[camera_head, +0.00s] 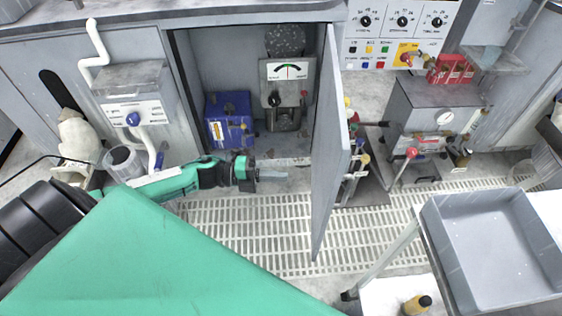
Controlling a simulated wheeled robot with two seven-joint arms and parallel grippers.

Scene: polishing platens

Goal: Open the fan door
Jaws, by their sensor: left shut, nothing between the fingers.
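The grey fan door (333,150) stands swung open at the right side of a grey cabinet (190,100), edge-on to me and jutting out over the grated floor. Inside the opening are a dark round mesh part (285,40), a white gauge (287,70) and a blue box (229,118). My left gripper (284,175) is shut and empty, low in front of the opening, to the left of the door and apart from it. My right gripper is not in view.
A grey tray (490,250) on a stand is at the lower right. A grey machine (435,110) stands right of the door, below a knob panel (400,35). A wall unit with a blue knob (133,118) is at the left. The floor grating (240,225) before the cabinet is clear.

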